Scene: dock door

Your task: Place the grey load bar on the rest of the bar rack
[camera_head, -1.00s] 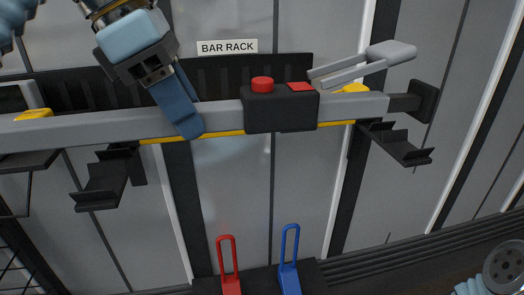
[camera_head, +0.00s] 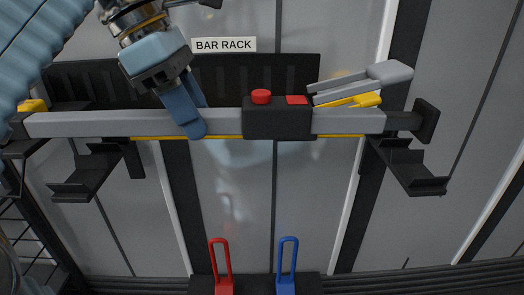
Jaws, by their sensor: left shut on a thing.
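The grey load bar (camera_head: 80,124) lies nearly level across the view, with a black box (camera_head: 277,125) bearing red buttons near its right half. My left gripper (camera_head: 190,124) is shut on the bar left of this box. The bar rack has a dark back panel (camera_head: 230,82) under a "BAR RACK" sign (camera_head: 223,44). Its rest shows as two black stepped brackets, left (camera_head: 78,189) and right (camera_head: 420,182), below the bar in the picture. I cannot tell whether the bar touches them. My right gripper is not in view.
A red loop handle (camera_head: 220,265) and a blue loop handle (camera_head: 287,265) stand upright at the bottom centre. A grey lever (camera_head: 388,72) and a yellow part (camera_head: 366,99) are at the bar's upper right. Grey wall panels stand behind.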

